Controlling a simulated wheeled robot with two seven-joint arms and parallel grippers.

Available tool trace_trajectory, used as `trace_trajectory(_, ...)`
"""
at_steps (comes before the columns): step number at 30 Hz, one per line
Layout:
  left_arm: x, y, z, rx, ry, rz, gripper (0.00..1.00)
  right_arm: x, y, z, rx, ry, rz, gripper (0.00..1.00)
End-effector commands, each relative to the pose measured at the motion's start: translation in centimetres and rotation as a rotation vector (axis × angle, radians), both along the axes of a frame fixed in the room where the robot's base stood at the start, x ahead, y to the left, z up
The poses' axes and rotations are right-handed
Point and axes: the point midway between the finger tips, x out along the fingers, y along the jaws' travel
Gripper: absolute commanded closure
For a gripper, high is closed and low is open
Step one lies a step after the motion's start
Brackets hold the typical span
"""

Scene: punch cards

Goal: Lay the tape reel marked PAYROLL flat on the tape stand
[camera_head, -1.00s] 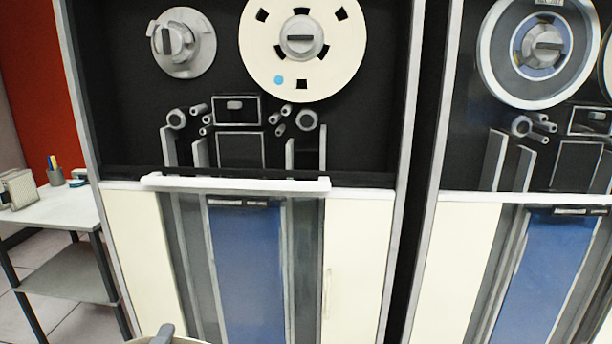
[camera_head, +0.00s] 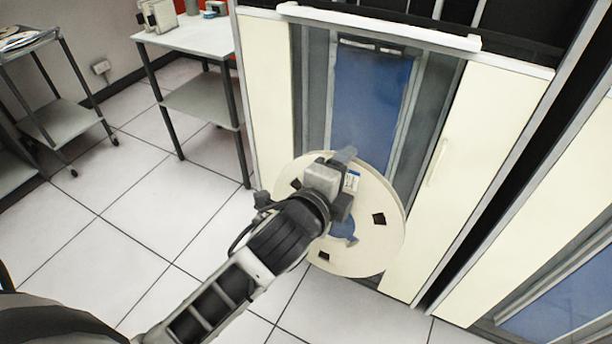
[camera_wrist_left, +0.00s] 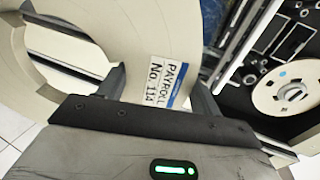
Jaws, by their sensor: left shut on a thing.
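A white-topped table (camera_head: 190,38) with a lower shelf stands at upper left; I cannot tell if this is the tape stand. My right gripper is out of view.
The tape cabinet (camera_head: 455,160) with cream doors and a blue panel stands right behind the reel. Small items (camera_head: 160,16) sit on the white table's back left. A wheeled cart (camera_head: 50,122) stands at far left. Tiled floor (camera_head: 135,205) is clear between.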

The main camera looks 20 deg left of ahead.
Motion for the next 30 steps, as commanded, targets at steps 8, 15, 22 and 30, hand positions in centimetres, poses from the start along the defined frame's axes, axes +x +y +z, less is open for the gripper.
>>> trace_trajectory(8,3.6,-5.6,-1.0,0.053,0.289,-0.065,0.76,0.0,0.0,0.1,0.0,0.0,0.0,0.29)
trace_trajectory(15,4.6,-7.3,-2.0,0.094,0.549,-0.06,0.76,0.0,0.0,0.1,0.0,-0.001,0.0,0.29)
trace_trajectory(22,5.0,-6.4,-2.3,0.122,0.805,-0.027,0.76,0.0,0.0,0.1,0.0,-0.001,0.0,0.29)
trace_trajectory(30,5.0,-2.0,-0.3,0.123,1.08,0.032,0.76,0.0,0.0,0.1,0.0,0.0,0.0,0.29)
